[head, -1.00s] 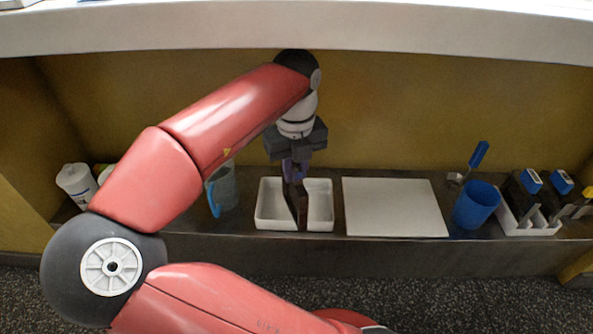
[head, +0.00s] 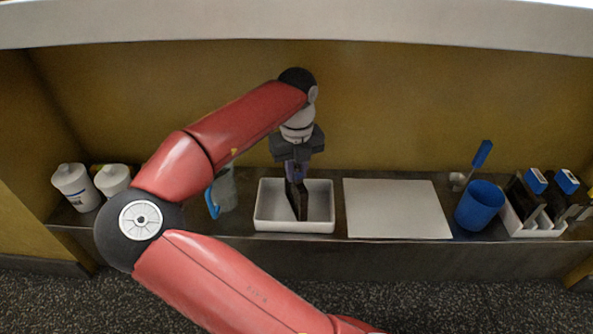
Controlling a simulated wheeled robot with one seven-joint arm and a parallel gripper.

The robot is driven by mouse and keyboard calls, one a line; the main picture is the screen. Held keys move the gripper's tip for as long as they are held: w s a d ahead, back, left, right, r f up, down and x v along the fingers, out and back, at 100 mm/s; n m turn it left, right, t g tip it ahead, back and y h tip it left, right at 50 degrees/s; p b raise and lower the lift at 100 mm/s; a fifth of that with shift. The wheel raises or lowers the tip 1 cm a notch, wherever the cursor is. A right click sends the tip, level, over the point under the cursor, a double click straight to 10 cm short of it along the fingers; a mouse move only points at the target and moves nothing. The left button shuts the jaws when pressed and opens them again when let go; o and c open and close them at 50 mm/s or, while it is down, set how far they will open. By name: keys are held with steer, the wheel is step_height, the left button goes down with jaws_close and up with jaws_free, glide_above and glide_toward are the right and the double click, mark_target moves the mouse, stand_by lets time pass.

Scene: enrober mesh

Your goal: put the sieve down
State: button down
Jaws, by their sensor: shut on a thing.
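My gripper (head: 297,162) is above the white tray (head: 262,224), pointing down, and is shut on the sieve (head: 297,200). The sieve shows as a purple part at the fingers with a dark, narrow part hanging below, seen nearly edge-on. Its lower end is inside the tray's outline, in front of the tray's inner floor. I cannot tell whether it touches the floor. The fingertips are small and partly hidden by the gripper body.
A white board (head: 395,210) lies right of the tray. Further right are a blue cup (head: 480,206) and a white holder (head: 530,228) with dark tools. A blue-handled jug (head: 226,190) stands close left, and white bottles (head: 74,187) stand far left. An overhanging white ledge (head: 300,25) runs above.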

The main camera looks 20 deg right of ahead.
steer(key=c, duration=1.3)
jaws_free()
step_height(320, 180, up, 8)
steer(key=shift+f+p, duration=0.1)
steer(key=shift+p, duration=0.8)
steer(key=shift+s, duration=0.1)
